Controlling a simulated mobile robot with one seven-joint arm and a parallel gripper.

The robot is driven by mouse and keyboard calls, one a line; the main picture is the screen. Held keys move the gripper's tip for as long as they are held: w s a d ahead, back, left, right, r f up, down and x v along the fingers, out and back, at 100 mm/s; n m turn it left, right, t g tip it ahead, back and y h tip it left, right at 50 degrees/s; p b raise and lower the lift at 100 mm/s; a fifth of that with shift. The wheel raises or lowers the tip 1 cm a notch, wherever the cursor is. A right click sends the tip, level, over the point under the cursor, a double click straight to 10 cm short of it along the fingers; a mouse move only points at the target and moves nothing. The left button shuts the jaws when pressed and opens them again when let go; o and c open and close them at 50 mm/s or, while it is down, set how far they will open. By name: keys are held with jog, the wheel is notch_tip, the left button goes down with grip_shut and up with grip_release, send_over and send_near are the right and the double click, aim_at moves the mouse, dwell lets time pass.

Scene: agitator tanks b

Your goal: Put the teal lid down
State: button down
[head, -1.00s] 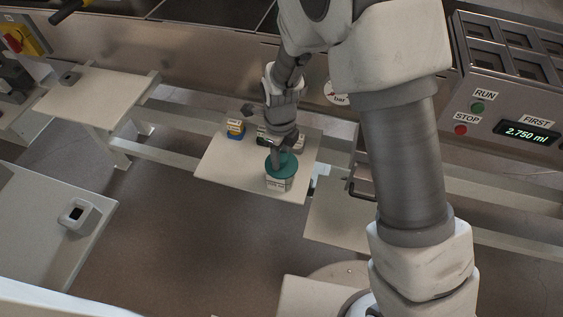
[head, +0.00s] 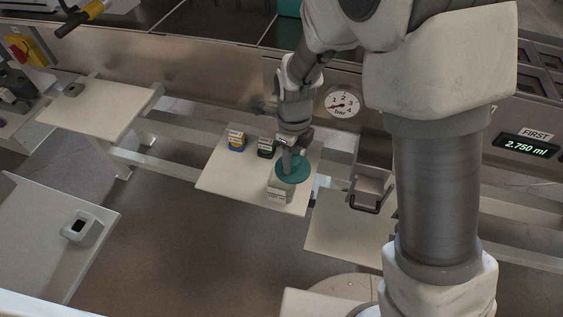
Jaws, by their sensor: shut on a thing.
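The teal lid (head: 299,175) is a round disc in my gripper (head: 291,158), which is shut on it from above. The lid hangs just above and slightly right of a pale jar (head: 278,195) with a label, and hides part of its top. The jar stands at the front right of a small cream shelf board (head: 222,172). The size of the gap between lid and jar is hard to judge.
A metal bracket (head: 370,190) stands to the right. More boards lie left (head: 100,105).

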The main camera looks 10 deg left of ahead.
jog(key=s+d+r, duration=0.2)
jog(key=d+r, duration=0.3)
jog(key=d, duration=0.3)
jog(key=w+a+f+n+b, duration=0.1)
jog(key=a, duration=0.1)
jog(key=w+a+f+n+b, duration=0.1)
jog(key=w+a+n, duration=0.1)
jog(key=w+a+f+n+b, duration=0.1)
jog(key=w+a, duration=0.1)
jog(key=a, duration=0.1)
jog(key=shift+f+n, duration=0.3)
jog(key=shift+f, duration=0.05)
jog(key=a+f+n+b, duration=0.1)
jog(key=a+f, duration=0.2)
jog(key=a, duration=0.3)
jog(key=a+f+n+b, duration=0.2)
jog(key=a+f, duration=0.1)
jog(key=a, duration=0.4)
jog(key=a+f+n+b, duration=0.1)
jog(key=a+f, duration=0.3)
jog(key=a, duration=0.3)
jog(key=shift+w+a+n, duration=0.15)
jog(key=shift+w+n, duration=0.05)
jog(key=shift+n, duration=0.1)
jog(key=shift+s+a+f, duration=0.1)
jog(key=shift+a, duration=0.05)
jog(key=shift+f+b, duration=0.4)
jog(key=shift+f, duration=1.5)
